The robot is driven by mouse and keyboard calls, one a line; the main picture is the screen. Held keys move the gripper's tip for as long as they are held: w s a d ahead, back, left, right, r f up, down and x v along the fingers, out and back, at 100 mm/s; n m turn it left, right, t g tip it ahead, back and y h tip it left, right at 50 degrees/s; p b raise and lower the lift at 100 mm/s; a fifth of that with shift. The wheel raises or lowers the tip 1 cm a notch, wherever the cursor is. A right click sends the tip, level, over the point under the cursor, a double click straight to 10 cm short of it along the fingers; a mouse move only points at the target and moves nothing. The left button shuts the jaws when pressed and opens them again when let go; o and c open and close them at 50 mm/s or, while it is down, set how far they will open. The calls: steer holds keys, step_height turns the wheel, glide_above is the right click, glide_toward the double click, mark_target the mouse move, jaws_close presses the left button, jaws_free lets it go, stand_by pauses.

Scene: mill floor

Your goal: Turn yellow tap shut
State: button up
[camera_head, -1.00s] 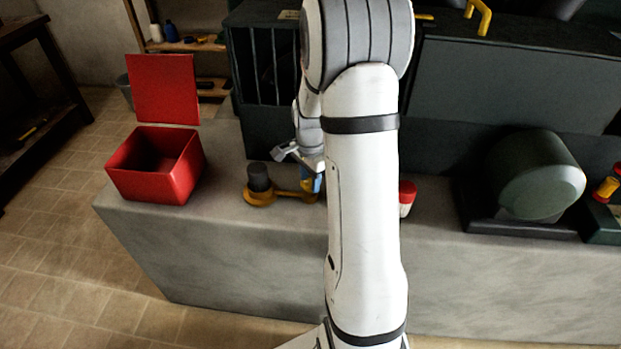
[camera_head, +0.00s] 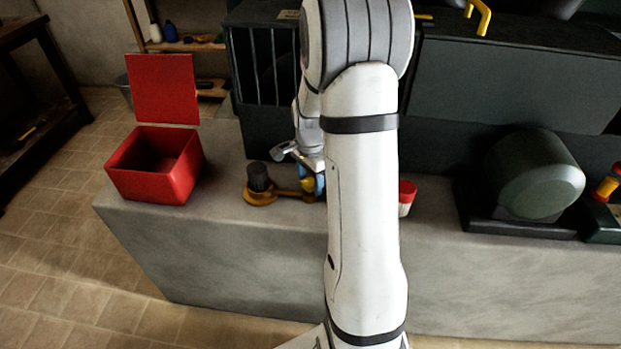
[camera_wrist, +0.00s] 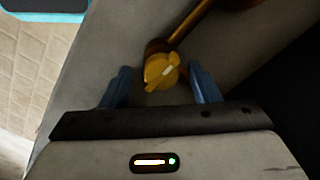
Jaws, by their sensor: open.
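In the head view the tap (camera_head: 307,186) is partly hidden by my gripper (camera_head: 318,182) and arm. The pipe's yellow base with a dark cylinder (camera_head: 259,180) stands to its left on the concrete block.
A red open-lidded box (camera_head: 155,172) stands on the concrete block (camera_head: 240,235) at left. A red-and-white object (camera_head: 407,198) stands just right of my arm. A dark green motor-like drum (camera_head: 540,178) is farther right. Dark machinery (camera_head: 515,85) rises behind the block.

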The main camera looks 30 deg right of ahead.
mark_target(310, 182)
steer(key=shift+r+p, duration=0.35)
steer(key=shift+r, duration=3.55)
